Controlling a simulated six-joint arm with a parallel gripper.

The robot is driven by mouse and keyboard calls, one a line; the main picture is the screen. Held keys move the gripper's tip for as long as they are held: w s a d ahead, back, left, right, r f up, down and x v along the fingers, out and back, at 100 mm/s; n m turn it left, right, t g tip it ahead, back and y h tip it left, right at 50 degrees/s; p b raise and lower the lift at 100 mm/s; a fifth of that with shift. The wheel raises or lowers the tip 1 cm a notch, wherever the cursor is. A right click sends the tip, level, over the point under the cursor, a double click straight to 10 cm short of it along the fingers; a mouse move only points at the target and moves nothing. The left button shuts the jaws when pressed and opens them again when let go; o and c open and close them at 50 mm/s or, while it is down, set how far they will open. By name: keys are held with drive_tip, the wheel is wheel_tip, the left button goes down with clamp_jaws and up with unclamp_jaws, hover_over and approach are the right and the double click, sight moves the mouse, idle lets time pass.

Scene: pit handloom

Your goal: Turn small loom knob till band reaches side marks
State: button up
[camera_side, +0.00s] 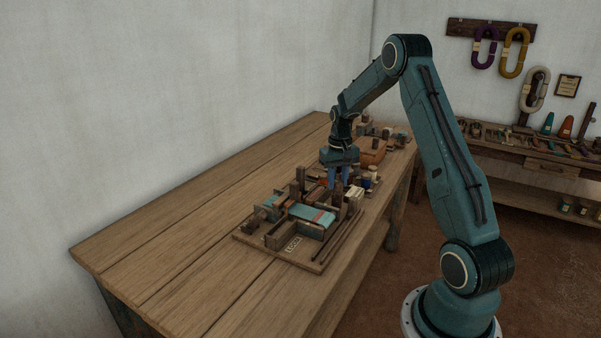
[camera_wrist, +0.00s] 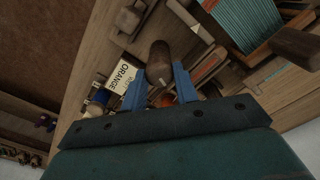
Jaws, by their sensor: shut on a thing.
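The small loom stands on a wooden board (camera_side: 310,262) on the bench, with teal cloth (camera_side: 303,219) across it. My gripper (camera_side: 339,184) points down at the far part of the loom. In the wrist view its two blue fingers (camera_wrist: 160,88) are shut on a dark brown wooden knob (camera_wrist: 159,58), one on each side. The teal threads (camera_wrist: 245,18) lie at the upper right of that view.
A card reading "ORANGE" (camera_wrist: 123,76) and spools (camera_wrist: 97,104) lie close to the fingers. Wooden posts (camera_side: 300,176) rise from the loom. An orange-brown box (camera_side: 372,152) stands behind my gripper. The bench's near left (camera_side: 170,260) is clear.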

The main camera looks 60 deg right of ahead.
sight(338, 182)
drive_tip(key=shift+m, duration=1.6)
drive_tip(key=o, duration=1)
drive_tip(key=shift+c, duration=0.2)
drive_tip(key=shift+r, duration=0.1)
wheel_tip(338, 182, up, 14)
